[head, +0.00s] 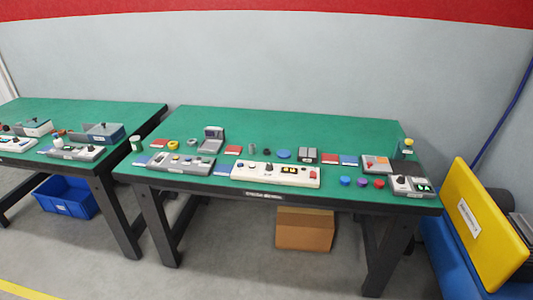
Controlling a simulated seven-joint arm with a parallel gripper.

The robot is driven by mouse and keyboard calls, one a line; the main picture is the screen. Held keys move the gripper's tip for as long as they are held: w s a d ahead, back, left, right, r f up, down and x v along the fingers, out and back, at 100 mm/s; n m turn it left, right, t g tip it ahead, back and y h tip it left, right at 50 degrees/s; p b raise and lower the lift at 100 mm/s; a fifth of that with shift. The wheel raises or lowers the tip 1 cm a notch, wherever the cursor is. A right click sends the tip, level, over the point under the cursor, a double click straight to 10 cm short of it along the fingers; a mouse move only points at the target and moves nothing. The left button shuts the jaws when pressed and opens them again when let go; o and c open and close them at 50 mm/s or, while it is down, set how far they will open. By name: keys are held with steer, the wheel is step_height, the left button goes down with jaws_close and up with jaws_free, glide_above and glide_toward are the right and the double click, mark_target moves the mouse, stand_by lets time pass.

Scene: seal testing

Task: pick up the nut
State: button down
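I cannot tell for certain which thing is the nut; the parts are very small in the head view. A yellow ring-like piece (173,145) lies at the left of the green-topped table (300,126). A small pale piece (192,142) lies just right of it. A small dark piece (267,152) lies near the middle, left of a flat blue disc (284,154). My gripper is not in view.
A white control panel (240,170) lines the front edge; a grey one (163,160) is left of it. Blue, purple and red round pieces (362,182) sit front right. The table's back half is clear. A yellow board (480,230) stands at the right.

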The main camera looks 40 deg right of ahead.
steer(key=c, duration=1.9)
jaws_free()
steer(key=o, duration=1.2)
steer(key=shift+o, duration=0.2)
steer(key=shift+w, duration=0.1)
